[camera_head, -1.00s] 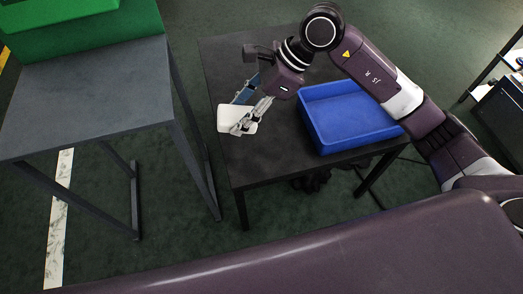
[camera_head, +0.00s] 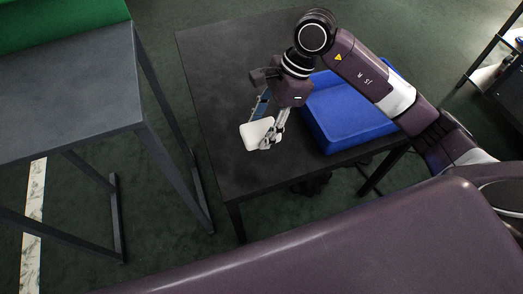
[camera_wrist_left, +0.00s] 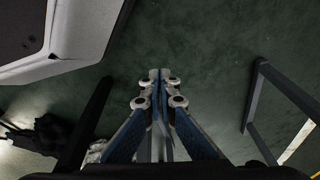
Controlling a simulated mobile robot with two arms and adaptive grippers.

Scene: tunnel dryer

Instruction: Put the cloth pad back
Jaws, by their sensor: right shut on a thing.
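The cloth pad (camera_head: 256,134) is a white, rounded flat piece, held in the head view over the dark table (camera_head: 210,92). My right gripper (camera_head: 271,136) is shut on it, with the pad left of the fingers. I cannot tell whether the pad touches the tabletop. My left gripper (camera_wrist_left: 158,78) shows only in the left wrist view. Its fingers are together, with nothing visible between them, above the green floor.
A blue tray (camera_head: 325,132) stands on the table right of my right gripper, partly hidden by my right arm. A grey stand (camera_head: 70,90) with a green box (camera_head: 60,22) is at the left. A dark shelf (camera_head: 497,100) is at the right.

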